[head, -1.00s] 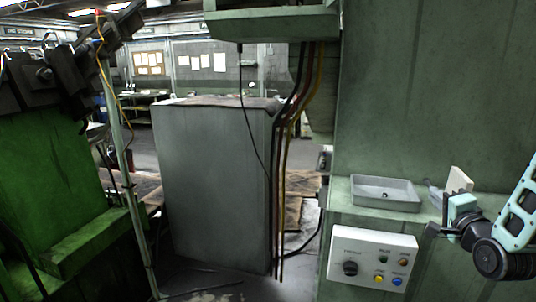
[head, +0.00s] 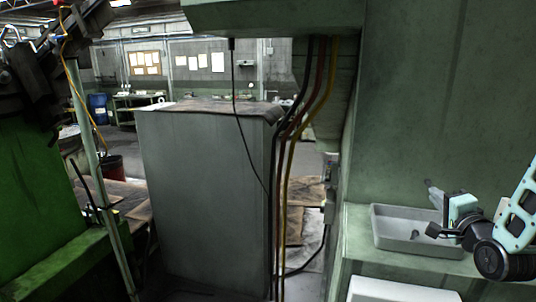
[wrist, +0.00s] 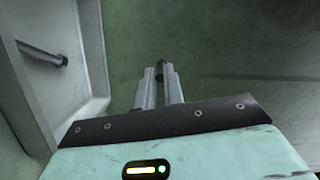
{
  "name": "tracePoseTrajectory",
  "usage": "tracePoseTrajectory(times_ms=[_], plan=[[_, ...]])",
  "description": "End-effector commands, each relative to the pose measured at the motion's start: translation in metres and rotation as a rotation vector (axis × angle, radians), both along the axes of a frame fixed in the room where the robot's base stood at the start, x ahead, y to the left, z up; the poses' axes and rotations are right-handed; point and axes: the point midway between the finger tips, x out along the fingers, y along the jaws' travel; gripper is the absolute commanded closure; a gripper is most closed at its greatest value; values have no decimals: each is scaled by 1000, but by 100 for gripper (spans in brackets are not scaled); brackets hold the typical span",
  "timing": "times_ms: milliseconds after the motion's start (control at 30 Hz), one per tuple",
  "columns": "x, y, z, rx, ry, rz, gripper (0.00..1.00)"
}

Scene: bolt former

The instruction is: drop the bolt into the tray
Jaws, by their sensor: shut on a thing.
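The grey open tray (head: 385,243) sits on the green ledge at the right of the head view. Its wall (wrist: 88,60) also fills the left of the wrist view. My gripper (head: 431,188) is above the tray's right part in the head view; in the wrist view its fingertips (wrist: 160,72) are beside the tray wall, to its right. The fingers are shut on a small dark bolt (wrist: 160,62), seen only partly at the tips. Another dark bolt (wrist: 42,53) lies inside the tray; it shows as a small dark shape in the head view (head: 415,235).
A control box (head: 395,290) is below the ledge (head: 358,225). A green machine wall (head: 455,90) rises behind the tray. A grey cabinet (head: 205,190) and hanging cables (head: 283,170) are to the left.

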Motion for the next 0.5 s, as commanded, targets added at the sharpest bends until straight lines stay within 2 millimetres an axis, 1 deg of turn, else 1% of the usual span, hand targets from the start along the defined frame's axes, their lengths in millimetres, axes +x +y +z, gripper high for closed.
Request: tracePoseTrajectory(times_ms=[33, 300, 400, 500], plan=[[0, 0, -7, 0, 0, 1, 100], [0, 0, -38, 0, 0, 0, 100], [0, 0, -48, -1, 1, 1, 100], [0, 0, -53, -1, 0, 1, 100]])
